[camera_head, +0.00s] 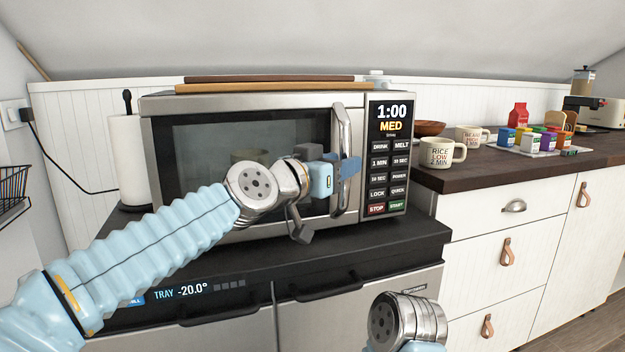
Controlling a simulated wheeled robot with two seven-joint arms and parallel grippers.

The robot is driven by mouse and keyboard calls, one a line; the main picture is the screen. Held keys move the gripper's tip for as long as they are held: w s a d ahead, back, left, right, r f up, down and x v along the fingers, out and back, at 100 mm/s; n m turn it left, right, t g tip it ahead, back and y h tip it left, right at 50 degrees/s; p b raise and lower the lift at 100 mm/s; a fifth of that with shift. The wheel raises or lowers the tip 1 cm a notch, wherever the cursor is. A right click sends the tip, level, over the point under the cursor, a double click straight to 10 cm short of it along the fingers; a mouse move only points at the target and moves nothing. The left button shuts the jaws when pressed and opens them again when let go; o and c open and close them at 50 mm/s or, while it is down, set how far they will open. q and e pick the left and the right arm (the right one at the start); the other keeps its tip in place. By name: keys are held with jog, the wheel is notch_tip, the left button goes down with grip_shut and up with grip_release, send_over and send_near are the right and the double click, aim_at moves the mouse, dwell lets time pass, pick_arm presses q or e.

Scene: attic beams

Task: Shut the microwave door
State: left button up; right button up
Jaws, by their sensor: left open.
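The microwave (388,210) stands on a dark counter, with a control panel on its right reading 1:00 MED. Its door (250,112) has a dark glass window and looks flush with the front or nearly so; I cannot tell whether a small gap is left. The upright silver door handle (341,120) is at the door's right side. My left gripper (348,168) is at the handle's middle, its blue fingers open and partly overlapping it; whether they touch is unclear. Part of my right arm shows at the bottom, but its gripper is out of view.
A black counter (250,262) lies below the microwave, over a fridge unit with dark handles. A paper towel roll (123,160) stands left. Mugs (440,153), a bowl (429,128) and several coloured jars (507,136) stand on the right worktop. Boards (270,86) lie on top of the microwave.

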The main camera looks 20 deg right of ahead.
pick_arm(q)
jog(key=b+v, duration=0.4)
jog(key=v, duration=0.7)
pick_arm(e)
jog(key=f, duration=0.1)
jog(key=d+f, duration=0.1)
jog(key=f, duration=0.2)
jog(key=shift+w+d+f, duration=0.3)
jog(key=shift+f, duration=0.05)
